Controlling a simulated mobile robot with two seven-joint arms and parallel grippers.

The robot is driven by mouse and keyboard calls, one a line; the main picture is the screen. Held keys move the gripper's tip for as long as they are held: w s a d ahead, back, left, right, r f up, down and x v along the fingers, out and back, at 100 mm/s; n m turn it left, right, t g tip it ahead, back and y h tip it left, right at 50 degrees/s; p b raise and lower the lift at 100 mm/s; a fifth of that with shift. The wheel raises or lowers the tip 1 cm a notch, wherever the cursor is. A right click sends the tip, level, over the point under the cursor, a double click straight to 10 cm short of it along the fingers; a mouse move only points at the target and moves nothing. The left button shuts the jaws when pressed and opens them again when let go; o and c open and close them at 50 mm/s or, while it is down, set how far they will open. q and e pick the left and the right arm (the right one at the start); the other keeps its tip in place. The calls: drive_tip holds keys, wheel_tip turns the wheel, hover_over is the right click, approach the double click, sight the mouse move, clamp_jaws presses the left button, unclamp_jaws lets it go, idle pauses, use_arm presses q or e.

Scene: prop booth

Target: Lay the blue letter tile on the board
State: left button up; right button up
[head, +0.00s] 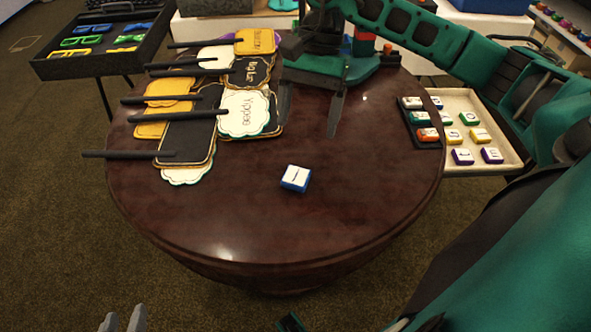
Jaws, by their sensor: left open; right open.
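The blue letter tile (296,178) lies flat, white face up, on the bare middle of the round table. A small black board (431,145) lies near the table's right edge, with a few tiles on it, among them a dark one and an orange one. My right gripper (307,129) is open and empty over the table's far part, beyond the blue tile, its two dark fingers spread apart and pointing down. My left gripper (123,320) is open at the bottom left, off the table; only its grey fingertips show.
Paper signs on black sticks (187,135) overlap on the table's left part and overhang its edge. A cream tray (508,158) of coloured tiles stands beside the table at right. A black tray (96,67) with coloured glasses stands back left. The table's front (250,230) is clear.

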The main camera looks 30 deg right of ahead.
approach(295, 178)
drive_tip(key=shift+s+a+f, duration=0.1)
drive_tip(key=shift+s+f, duration=0.1)
drive_tip(key=shift+f, duration=0.35)
drive_tip(key=shift+s+f, duration=0.2)
drive_tip(key=shift+f, duration=0.4)
drive_tip(key=shift+a+b+x, duration=0.1)
drive_tip(key=shift+b+x, duration=0.2)
drive_tip(key=shift+x, duration=1.2)
drive_tip(key=shift+a+b+x, duration=0.15)
drive_tip(key=shift+b+x, duration=0.1)
drive_tip(key=shift+x, duration=1.25)
drive_tip(key=shift+w+r, duration=0.1)
drive_tip(key=shift+w, duration=0.1)
drive_tip(key=shift+c, duration=0.3)
drive_tip(key=c, duration=1.2)
